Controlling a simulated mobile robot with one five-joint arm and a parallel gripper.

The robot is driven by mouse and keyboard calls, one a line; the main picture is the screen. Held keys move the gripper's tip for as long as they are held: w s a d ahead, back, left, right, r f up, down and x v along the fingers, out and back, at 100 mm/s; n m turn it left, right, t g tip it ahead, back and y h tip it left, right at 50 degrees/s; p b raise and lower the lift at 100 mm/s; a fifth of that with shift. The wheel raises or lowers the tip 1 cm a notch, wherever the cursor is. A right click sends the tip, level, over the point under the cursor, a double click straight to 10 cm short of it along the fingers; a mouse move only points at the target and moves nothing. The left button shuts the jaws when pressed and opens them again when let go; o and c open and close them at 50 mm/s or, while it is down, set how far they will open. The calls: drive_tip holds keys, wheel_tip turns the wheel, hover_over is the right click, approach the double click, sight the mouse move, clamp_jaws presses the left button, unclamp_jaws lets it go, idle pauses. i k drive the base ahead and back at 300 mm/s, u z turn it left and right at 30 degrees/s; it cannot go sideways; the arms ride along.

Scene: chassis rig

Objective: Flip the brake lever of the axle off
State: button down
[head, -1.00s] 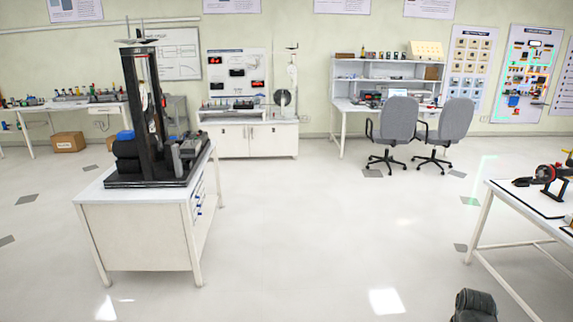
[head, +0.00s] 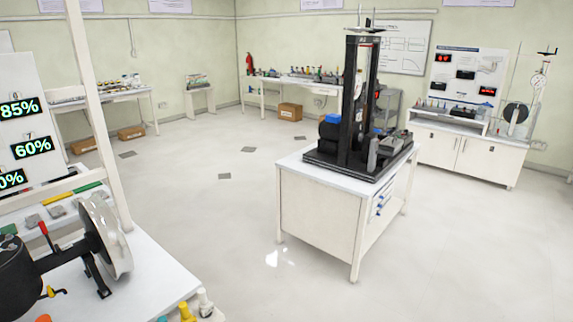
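What looks like an axle (head: 62,257) is at the lower left of the head view: a dark shaft between a black drum (head: 18,275), cut by the picture edge, and a large pale translucent disc (head: 105,238). A red-tipped lever (head: 44,230) stands up by the shaft, leaning. A small yellow handle (head: 54,292) sits below the shaft. I cannot tell for certain which of them is the brake lever, or its on or off position. My gripper is not in view.
The axle is by a white bench (head: 155,270) with a pale upright post (head: 98,110) and a panel reading 85% and 60% (head: 32,146). A white cabinet table (head: 325,220) with a tall black rig (head: 362,105) stands mid-room. Open floor (head: 200,210) lies between them.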

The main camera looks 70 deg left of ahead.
sight(42, 224)
drive_tip(key=u, duration=4.55)
drive_tip(key=i, duration=1)
